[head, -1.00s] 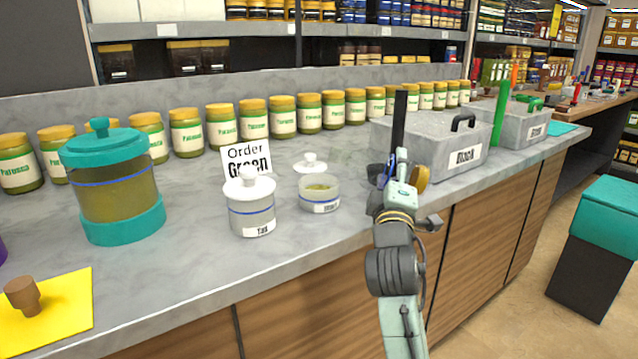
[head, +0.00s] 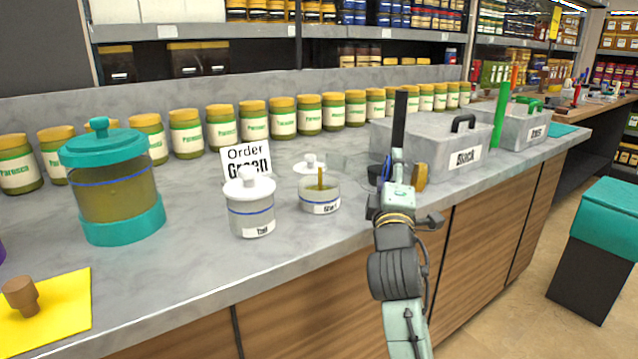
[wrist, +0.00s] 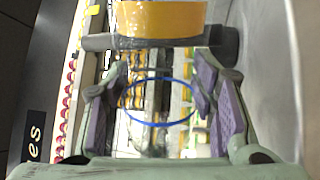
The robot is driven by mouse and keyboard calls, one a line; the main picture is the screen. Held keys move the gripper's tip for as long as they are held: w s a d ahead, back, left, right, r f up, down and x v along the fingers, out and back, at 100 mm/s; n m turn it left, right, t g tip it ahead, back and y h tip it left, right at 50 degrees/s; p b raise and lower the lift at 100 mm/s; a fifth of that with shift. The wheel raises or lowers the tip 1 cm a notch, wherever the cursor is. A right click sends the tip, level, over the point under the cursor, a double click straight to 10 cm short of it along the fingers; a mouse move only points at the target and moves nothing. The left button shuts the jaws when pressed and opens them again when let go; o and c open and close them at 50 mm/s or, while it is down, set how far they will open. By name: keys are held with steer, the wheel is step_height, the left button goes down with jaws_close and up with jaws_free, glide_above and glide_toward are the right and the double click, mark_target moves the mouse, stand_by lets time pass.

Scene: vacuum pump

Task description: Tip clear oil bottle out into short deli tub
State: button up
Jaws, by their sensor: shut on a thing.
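My gripper (head: 392,170) is at the right of the short tub, above the counter's front edge. In the wrist view, its purple-padded fingers (wrist: 158,108) are shut on a clear bottle with a blue ring (wrist: 158,81). An amber-yellow band (wrist: 162,18) shows at one end of the bottle, and an amber patch (head: 420,177) shows right of my gripper. The bottle looks tipped over; its mouth is hard to make out. The short deli tub (head: 319,194), labelled "Short", stands open with olive liquid inside. A thin upright olive-brown streak (head: 320,178) shows in it.
A tall lidded tub (head: 250,205) stands just left of the short tub. A teal-lidded jar (head: 115,190) is further left. Grey bins (head: 430,145) stand right. An order card (head: 246,158) and a jar row line the back.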

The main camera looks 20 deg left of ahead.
steer(key=shift+w+a+r+n+y, duration=0.1)
steer(key=shift+w+n+y, duration=0.05)
steer(key=shift+w+n, duration=0.2)
steer(key=shift+w+a+r+n+y, duration=0.1)
steer(key=shift+w+n+y, duration=0.05)
steer(key=shift+w+n, duration=0.2)
steer(key=shift+r+n, duration=0.5)
steer(key=shift+n, duration=0.1)
